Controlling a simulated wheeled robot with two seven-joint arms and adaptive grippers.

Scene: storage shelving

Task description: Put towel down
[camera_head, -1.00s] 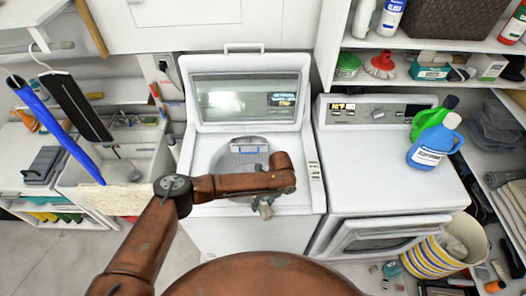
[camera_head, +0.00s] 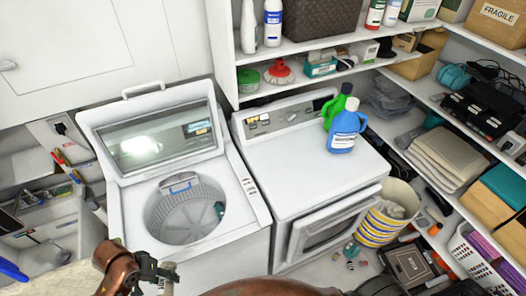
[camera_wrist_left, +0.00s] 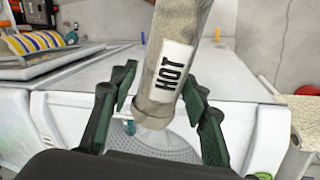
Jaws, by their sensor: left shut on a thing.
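My left gripper (camera_head: 158,272) is at the bottom of the head view, near the front of the open washer (camera_head: 250,205). I cannot tell for sure whether this roll is the towel. A cream, rough cloth (camera_head: 55,281) lies at the lower left by the sink, partly cut off. The washer drum (camera_head: 185,212) holds a small dark teal thing. My right gripper is out of view.
The dryer (camera_head: 300,160) stands right of the washer, with green and blue bottles (camera_head: 345,128) on top. A striped basket (camera_head: 385,232) stands on the floor beside it. Shelves (camera_head: 460,185) line the right. The raised washer lid (camera_head: 160,130) stands behind the drum.

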